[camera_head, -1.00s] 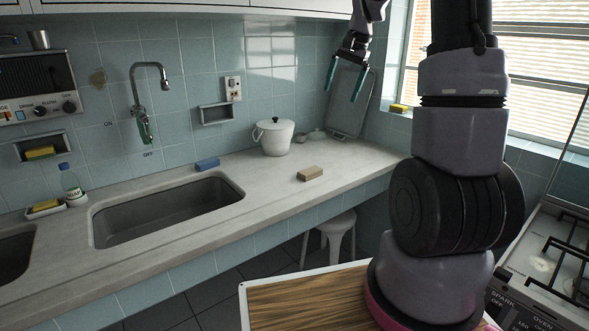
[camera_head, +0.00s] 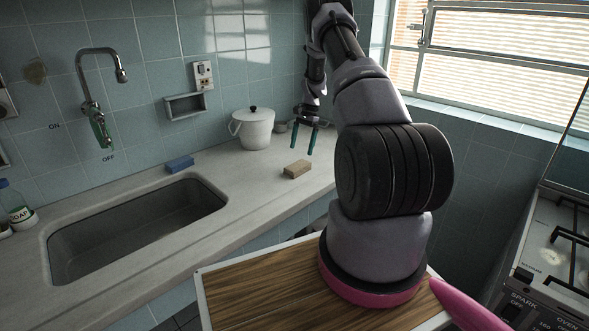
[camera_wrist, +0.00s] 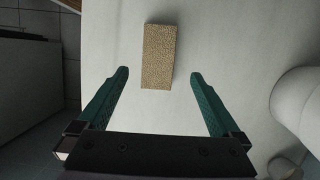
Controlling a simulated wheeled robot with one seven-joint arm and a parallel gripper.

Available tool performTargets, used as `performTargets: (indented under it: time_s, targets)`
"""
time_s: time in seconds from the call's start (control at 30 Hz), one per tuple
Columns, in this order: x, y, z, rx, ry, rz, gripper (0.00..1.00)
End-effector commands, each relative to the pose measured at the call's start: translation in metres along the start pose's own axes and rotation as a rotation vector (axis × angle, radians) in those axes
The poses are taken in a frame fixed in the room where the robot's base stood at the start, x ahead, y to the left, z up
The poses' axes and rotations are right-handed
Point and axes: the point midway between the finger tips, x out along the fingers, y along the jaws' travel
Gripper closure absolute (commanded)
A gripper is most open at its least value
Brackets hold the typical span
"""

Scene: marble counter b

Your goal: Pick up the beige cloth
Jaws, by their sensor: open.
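The beige cloth (camera_head: 297,169) is a small, thick rectangular block lying on the marble counter near its front edge. In the wrist view the beige cloth (camera_wrist: 158,56) lies ahead of the fingertips, centred between them and lengthwise, with a speckled surface. My gripper (camera_head: 303,148) hangs above the counter, pointing down, just above the cloth in the head view. Its green fingers are wide apart and empty, and they also show in the wrist view (camera_wrist: 158,75). Nothing touches the cloth except the counter.
A white lidded pot (camera_head: 252,129) stands behind the cloth by the tiled wall. A blue sponge (camera_head: 179,164) lies beside the sink (camera_head: 140,228) on the left. The counter around the cloth is clear. A stove (camera_head: 553,262) stands at the far right.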

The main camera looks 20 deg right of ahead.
Motion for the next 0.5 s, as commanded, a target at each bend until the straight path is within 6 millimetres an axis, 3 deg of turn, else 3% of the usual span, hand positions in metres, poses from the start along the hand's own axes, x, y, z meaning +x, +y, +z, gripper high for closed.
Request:
performTargets:
  time_s: [0.5]
  targets:
    - [0.063, 0.003, 0.003, -0.001, -0.001, 0.001, 0.0]
